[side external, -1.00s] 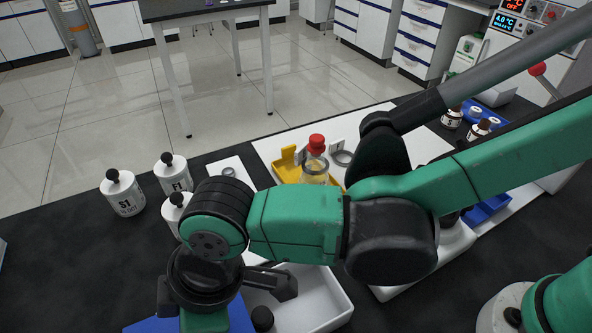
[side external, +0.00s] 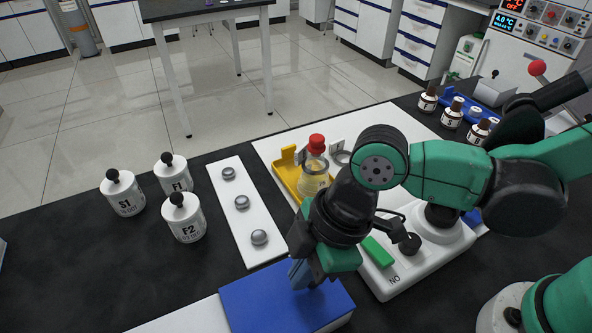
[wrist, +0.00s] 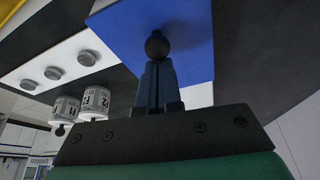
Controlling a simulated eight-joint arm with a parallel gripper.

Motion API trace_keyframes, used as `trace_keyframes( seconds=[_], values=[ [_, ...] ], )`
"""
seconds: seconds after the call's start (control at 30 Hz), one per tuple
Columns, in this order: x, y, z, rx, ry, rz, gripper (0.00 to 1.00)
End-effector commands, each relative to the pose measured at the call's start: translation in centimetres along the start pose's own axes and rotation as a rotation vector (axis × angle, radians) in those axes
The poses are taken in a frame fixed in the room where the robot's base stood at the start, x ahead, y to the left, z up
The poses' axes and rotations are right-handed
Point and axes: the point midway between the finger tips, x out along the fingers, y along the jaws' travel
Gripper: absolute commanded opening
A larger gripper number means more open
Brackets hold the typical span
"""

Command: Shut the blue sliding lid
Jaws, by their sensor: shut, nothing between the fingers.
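The blue sliding lid (side external: 258,303) lies flat at the bottom of the side view, over the place of the white box. Its blue face also shows in the wrist view (wrist: 195,40), with a round black knob (wrist: 157,45) on it. My gripper (side external: 302,278) is over the lid's far part, pointing down. In the wrist view its fingers (wrist: 156,68) are together and empty, right beside the knob. I cannot tell whether they touch it. The knob is hidden behind my gripper in the side view. A white flat surface (side external: 185,317) shows left of the lid.
A white strip (side external: 243,215) with three grey discs lies beyond the lid. White jars (side external: 123,195) with black knobs stand left of it. A yellow tray (side external: 288,172) with a red-capped bottle (side external: 316,165) and a white device (side external: 400,265) with a green switch are close by on the right.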

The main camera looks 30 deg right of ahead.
Motion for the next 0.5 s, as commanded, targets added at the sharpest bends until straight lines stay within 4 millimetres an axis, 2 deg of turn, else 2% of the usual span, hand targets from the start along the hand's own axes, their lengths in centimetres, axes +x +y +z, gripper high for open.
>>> trace_keyframes(
  seconds=[0.33,0.5],
  values=[
    [0.0,0.0,0.2,0.000,-0.013,0.000,0.00],
    [0.3,0.0,-1.3,-0.004,-0.009,-0.001,0.00]
  ],
)
